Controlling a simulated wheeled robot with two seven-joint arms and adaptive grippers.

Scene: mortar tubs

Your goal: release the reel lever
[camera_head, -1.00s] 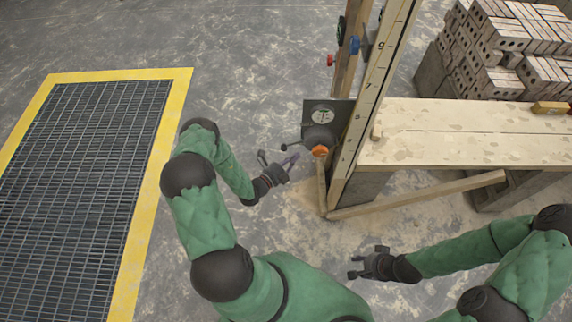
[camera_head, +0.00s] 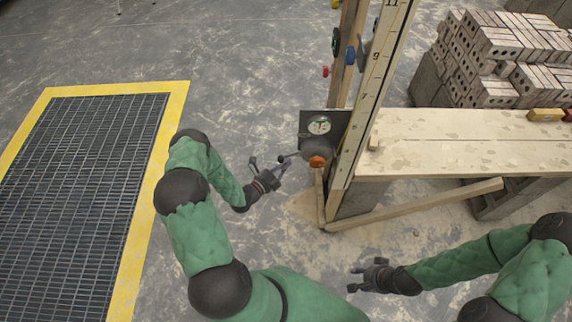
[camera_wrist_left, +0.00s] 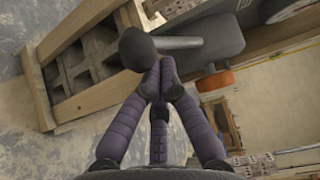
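The reel (camera_head: 316,148) is a dark drum below a round dial on the timber post, with an orange knob (camera_head: 317,162). Its lever (camera_head: 289,156) sticks out left as a dark rod with a ball end. In the left wrist view the lever's ball (camera_wrist_left: 137,47) and rod lie just past my fingertips. My left gripper (camera_head: 286,165) has its purple fingers drawn together at the tips in the wrist view (camera_wrist_left: 160,85). Nothing shows held between them; contact with the lever cannot be told. My right gripper (camera_head: 355,279) is open and empty, low in the head view.
The upright post with a measuring scale (camera_head: 371,100) stands right of the reel. A plank bench (camera_head: 460,140) on blocks and a slanted brace (camera_head: 420,203) lie to its right, with stacked bricks (camera_head: 490,55) behind. A yellow-edged floor grate (camera_head: 80,190) is at left.

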